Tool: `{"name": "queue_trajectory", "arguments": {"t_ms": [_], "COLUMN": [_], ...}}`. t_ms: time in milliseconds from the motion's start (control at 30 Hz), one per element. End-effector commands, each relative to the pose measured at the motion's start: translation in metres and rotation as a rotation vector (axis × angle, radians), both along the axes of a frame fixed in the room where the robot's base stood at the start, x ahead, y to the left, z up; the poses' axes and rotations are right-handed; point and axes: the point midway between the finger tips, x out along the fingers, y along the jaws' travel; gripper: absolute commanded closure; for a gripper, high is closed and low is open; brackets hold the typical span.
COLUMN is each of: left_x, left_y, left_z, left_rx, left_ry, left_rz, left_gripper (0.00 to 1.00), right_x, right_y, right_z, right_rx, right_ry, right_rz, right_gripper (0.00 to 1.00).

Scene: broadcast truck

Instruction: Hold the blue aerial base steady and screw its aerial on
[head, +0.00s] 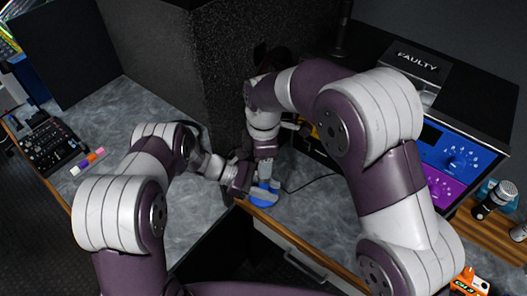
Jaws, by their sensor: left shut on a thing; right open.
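The blue aerial base (264,198) stands on the grey counter near its front edge, where the wooden trim runs. My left gripper (254,190) reaches in low from the left and is shut on the base. My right gripper (265,175) points down from above, directly over the base, and is open. The grippers cover most of the base's upper part. I cannot make out an aerial on the base or between the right fingers.
A dark speckled cabinet (180,75) rises behind the grippers. A black cable (312,182) runs right from near the base. A box marked FAULTY (418,62), a blue and purple panel (455,155) and a microphone (494,200) are at right. Free counter (130,108) lies left.

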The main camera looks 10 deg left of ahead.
Motion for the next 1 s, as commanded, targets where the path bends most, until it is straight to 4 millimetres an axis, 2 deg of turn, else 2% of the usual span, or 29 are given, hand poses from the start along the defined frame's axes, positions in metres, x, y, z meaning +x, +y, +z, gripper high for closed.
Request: {"name": "queue_trajectory", "arguments": {"t_ms": [100,300,700,867,1000], "left_x": [0.000,0.000,0.000,0.000,0.000], "left_y": [0.000,0.000,0.000,0.000,0.000], "left_z": [0.001,0.001,0.001,0.001,0.001], "left_rx": [-0.001,-0.001,-0.001,-0.001,-0.001], "left_ry": [-0.001,-0.001,-0.001,-0.001,-0.001], "left_rz": [0.001,0.000,0.000,0.000,0.000], "left_gripper": [1.00,1.00,1.00,1.00,1.00], "right_x": [0.000,0.000,0.000,0.000,0.000], "right_y": [0.000,0.000,0.000,0.000,0.000], "right_z": [-0.020,-0.045,-0.052,-0.052,-0.052], "right_rx": [0.000,0.001,0.001,0.001,0.001], "right_ry": [0.002,0.000,-0.002,-0.001,-0.002], "right_rz": [0.000,0.000,0.000,-0.001,-0.042], "right_gripper": [0.47,0.47,0.47,0.99,1.00]}}
